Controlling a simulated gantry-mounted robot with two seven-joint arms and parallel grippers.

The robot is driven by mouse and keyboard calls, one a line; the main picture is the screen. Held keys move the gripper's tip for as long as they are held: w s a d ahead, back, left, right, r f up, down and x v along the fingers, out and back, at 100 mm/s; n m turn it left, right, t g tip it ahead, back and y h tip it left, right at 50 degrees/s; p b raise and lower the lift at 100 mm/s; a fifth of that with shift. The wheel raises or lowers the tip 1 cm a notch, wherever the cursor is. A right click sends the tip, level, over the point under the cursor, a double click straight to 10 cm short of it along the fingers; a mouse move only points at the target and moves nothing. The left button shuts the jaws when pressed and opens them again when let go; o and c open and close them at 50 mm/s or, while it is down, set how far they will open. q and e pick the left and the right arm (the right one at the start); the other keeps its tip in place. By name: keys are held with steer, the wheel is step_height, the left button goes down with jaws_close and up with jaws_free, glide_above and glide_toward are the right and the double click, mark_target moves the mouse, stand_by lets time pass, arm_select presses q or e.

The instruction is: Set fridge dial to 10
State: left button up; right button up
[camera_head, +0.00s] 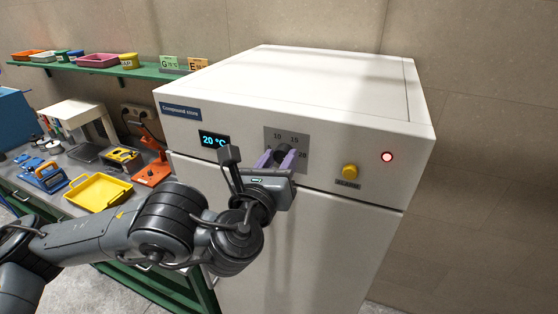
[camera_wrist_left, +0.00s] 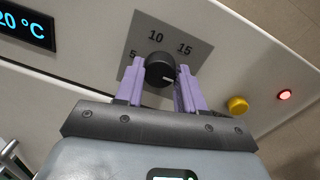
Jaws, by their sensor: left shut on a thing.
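The white fridge (camera_head: 300,85) stands in the middle of the head view. Its black dial (camera_wrist_left: 160,68) sits on a grey plate marked 5, 10, 15 in the left wrist view, with a 20 showing in the head view. A white mark on the knob points right, toward my right-hand finger, away from the 10. The display (camera_head: 214,140) reads 20 °C. My left gripper (camera_head: 277,158) is shut on the dial, its two purple fingers on either side of it; the fingers also show in the left wrist view (camera_wrist_left: 161,82). My right gripper is out of view.
A yellow button (camera_head: 349,171) and a lit red lamp (camera_head: 387,157) are right of the dial. A workbench with a yellow tray (camera_head: 98,192) and tools stands at left, under a green shelf (camera_head: 100,67) holding trays.

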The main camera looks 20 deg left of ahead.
arm_select(q)
steer(key=n, duration=0.5)
steer(key=shift+n, duration=0.3)
steer(key=n, duration=0.6)
steer(key=shift+a+g, duration=0.1)
steer(key=shift+g, duration=0.2)
steer(key=n+h+b, duration=0.1)
steer(key=n, duration=0.5)
steer(key=shift+f, duration=0.1)
steer(key=n, duration=0.3)
steer(key=shift+n+b, duration=0.35)
steer(key=shift+n, duration=0.65)
steer(key=shift+h, duration=0.3)
steer(key=o, duration=1)
